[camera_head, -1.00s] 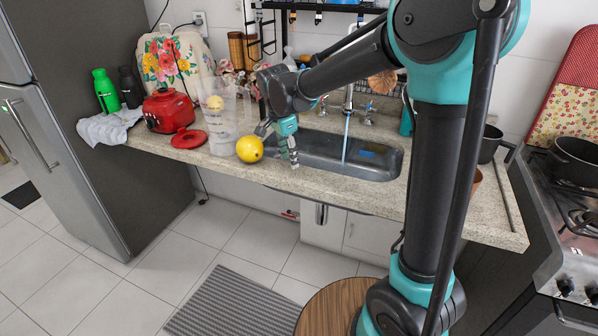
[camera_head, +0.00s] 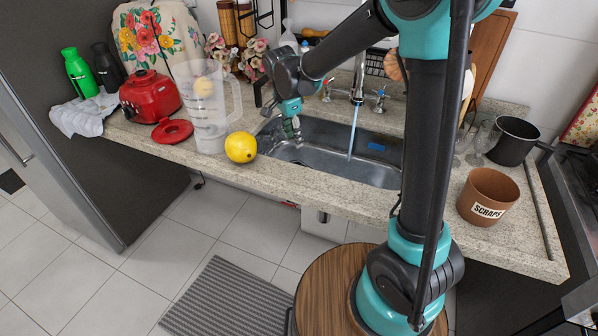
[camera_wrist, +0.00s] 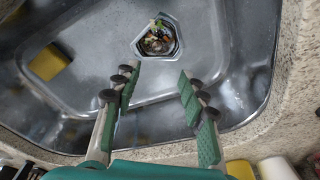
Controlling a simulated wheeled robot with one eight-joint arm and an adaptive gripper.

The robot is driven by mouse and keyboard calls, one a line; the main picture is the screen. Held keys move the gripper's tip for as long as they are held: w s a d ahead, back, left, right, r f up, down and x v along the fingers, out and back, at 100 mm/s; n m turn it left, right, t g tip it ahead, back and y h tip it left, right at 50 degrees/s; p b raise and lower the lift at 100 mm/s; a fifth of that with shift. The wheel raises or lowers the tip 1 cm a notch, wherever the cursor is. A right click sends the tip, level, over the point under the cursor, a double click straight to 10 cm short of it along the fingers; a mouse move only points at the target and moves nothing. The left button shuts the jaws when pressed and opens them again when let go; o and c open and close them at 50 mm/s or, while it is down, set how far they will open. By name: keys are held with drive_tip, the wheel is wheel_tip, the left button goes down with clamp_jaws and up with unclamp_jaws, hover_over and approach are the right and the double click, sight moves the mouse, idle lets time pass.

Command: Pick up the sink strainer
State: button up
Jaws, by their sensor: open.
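The sink strainer (camera_wrist: 157,38) sits in the drain of the metal sink (camera_wrist: 95,72). It looks like a small basket with mixed food scraps in it, in the upper middle of the wrist view. My gripper (camera_wrist: 160,80) is open and empty. Its two green-padded fingers are apart, and the strainer shows beyond their tips, between them in the picture. In the head view my gripper (camera_head: 291,130) hangs over the left part of the sink (camera_head: 325,163). I cannot make out the strainer clearly there.
A yellow lemon (camera_head: 241,147) and a clear pitcher (camera_head: 208,120) stand left of the sink. Water runs from the faucet (camera_head: 357,85). A brown scraps pot (camera_head: 488,197) stands on the right counter. A yellow sponge (camera_wrist: 48,62) lies in the sink.

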drive_tip(key=f, duration=0.6)
drive_tip(key=shift+w+d+f, duration=0.25)
drive_tip(key=shift+d+f, duration=0.1)
drive_tip(key=shift+d, duration=0.05)
drive_tip(key=shift+s+d+f, duration=0.1)
drive_tip(key=shift+d+f, duration=0.1)
drive_tip(key=shift+f, duration=1.2)
drive_tip(key=shift+d+f, duration=0.2)
drive_tip(key=shift+f, duration=1.2)
drive_tip(key=shift+c, duration=0.3)
clamp_jaws()
